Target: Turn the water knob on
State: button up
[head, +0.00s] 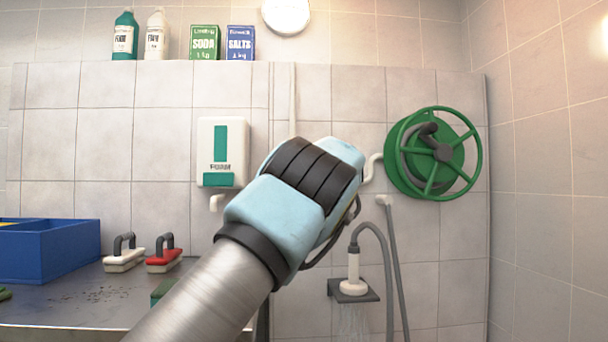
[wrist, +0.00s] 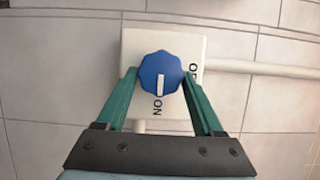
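The water knob (wrist: 158,66) is blue and many-sided, on a pale square plate (wrist: 191,48) on the wall, in the wrist view. Its white mark points down at the word ON. Another word at the plate's right edge is partly covered. My gripper (wrist: 160,76) has one green finger on each side of the knob, and both fingertips appear to touch it. In the head view my gripper is hidden behind my wrist, and so is the knob. Water sprays down from the white shower head (head: 353,287) in its dark holder.
A green hose reel (head: 463,180) hangs right of my wrist and a foam dispenser (head: 205,150) left of it. Two brushes, one white (head: 123,262) and one red-based (head: 163,262), stand on the metal table (head: 60,308) by a blue bin (head: 70,250). Pipes run along the wall.

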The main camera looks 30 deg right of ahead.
jog(key=o, duration=0.4)
jog(key=s+b, duration=0.1)
jog(key=s, duration=0.2)
jog(key=s+b, duration=0.1)
jog(key=s, duration=0.3)
jog(key=s+b, duration=0.1)
jog(key=s, duration=0.2)
jog(key=shift+s+a, duration=0.25)
jog(key=shift+s, duration=0.15)
